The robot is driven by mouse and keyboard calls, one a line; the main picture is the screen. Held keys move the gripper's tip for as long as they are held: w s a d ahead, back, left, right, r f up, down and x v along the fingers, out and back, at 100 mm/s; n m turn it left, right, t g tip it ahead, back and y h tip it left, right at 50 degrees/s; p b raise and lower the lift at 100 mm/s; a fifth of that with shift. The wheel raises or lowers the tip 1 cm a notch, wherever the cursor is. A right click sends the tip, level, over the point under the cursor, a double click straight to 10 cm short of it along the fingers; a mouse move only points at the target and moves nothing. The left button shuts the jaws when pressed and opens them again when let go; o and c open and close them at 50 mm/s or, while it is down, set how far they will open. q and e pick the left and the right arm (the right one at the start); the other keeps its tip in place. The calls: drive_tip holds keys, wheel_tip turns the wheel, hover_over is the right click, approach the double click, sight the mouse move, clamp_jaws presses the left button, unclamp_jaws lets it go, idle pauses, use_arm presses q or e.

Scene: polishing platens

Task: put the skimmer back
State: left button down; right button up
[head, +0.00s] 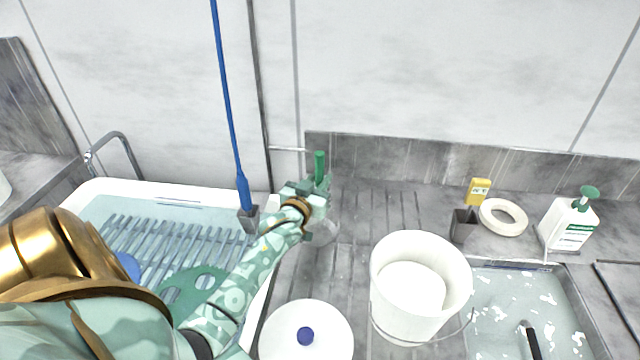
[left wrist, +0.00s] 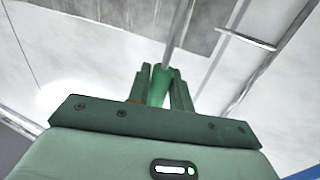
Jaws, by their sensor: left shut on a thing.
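The skimmer's green handle (head: 320,164) stands up out of my left gripper (head: 318,192), which is shut on it. The left wrist view also shows the green handle (left wrist: 160,86) between the two fingers (left wrist: 161,92), with a thin grey rod running on from it. A faint, see-through round shape (head: 324,232) below the gripper looks like the skimmer's head, but I cannot tell for certain. A thin metal peg (head: 288,149) sticks out from the wall trim just left of the handle. The skimmer is apart from it in the head view. My right gripper is not in view.
A white basin (head: 105,187) with a grey rack lies under my left arm. A blue pole (head: 230,110) rises behind the arm. A white bucket (head: 388,312) and a white lid (head: 290,335) stand in front. A water-filled sink, bottle (head: 567,224) and white ring (head: 489,222) are right.

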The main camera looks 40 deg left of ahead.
use_arm(q)
drive_tip(key=shift+r, duration=0.1)
drive_tip(key=c, duration=1.7)
unclamp_jaws()
drive_tip(key=shift+f, duration=0.2)
drive_tip(key=o, duration=0.4)
drive_tip(key=shift+o, duration=0.2)
drive_tip(key=shift+r, duration=0.25)
drive_tip(key=p+v, duration=0.2)
drive_tip(key=v, duration=1)
drive_tip(key=shift+f, duration=0.1)
